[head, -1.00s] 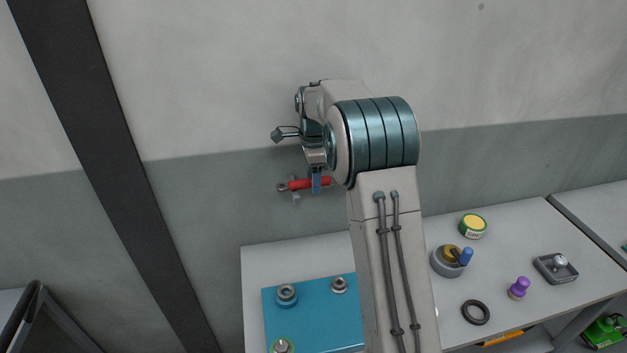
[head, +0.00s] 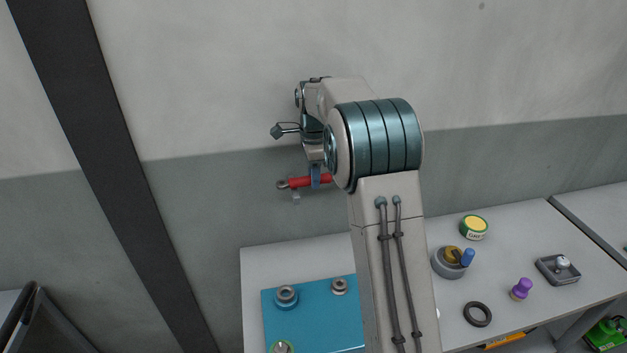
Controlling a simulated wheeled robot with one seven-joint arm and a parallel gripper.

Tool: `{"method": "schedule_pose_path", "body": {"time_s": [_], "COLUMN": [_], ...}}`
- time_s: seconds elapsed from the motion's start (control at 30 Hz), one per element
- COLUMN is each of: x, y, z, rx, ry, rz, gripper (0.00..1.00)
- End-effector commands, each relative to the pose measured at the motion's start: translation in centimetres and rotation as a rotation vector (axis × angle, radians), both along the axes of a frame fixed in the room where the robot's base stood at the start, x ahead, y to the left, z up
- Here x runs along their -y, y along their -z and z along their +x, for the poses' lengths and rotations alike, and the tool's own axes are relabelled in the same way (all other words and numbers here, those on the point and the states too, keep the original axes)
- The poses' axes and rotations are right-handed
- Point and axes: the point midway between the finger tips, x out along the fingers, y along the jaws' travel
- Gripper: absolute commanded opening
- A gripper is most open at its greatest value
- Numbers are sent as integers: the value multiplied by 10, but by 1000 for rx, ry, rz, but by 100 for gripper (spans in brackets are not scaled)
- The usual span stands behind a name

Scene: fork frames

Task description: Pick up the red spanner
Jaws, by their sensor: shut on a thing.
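The red spanner (head: 299,182) is up in the air above the bench, in front of the grey part of the wall. It lies roughly level, with its grey metal end pointing left. My gripper (head: 315,178) is shut on its red handle, with a blue finger across it. The right end of the spanner is hidden behind my arm.
Below is a pale bench with a blue mat (head: 325,318) holding several metal fittings. To the right stand a yellow-green tin (head: 473,227), a round grey holder (head: 448,264), a black ring (head: 477,314), a purple knob (head: 521,288) and a grey block (head: 557,270).

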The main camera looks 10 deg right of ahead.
Motion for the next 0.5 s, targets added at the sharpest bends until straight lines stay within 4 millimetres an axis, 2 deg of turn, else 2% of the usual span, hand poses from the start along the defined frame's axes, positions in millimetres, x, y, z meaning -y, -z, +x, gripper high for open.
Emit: {"method": "schedule_pose_path", "body": {"time_s": [0.33, 0.5], "x": [0, 0], "y": [-61, -57], "z": [1, -24], "rx": [7, 4], "ry": [-1, -1], "rz": [1, 1], "gripper": [0, 0]}}
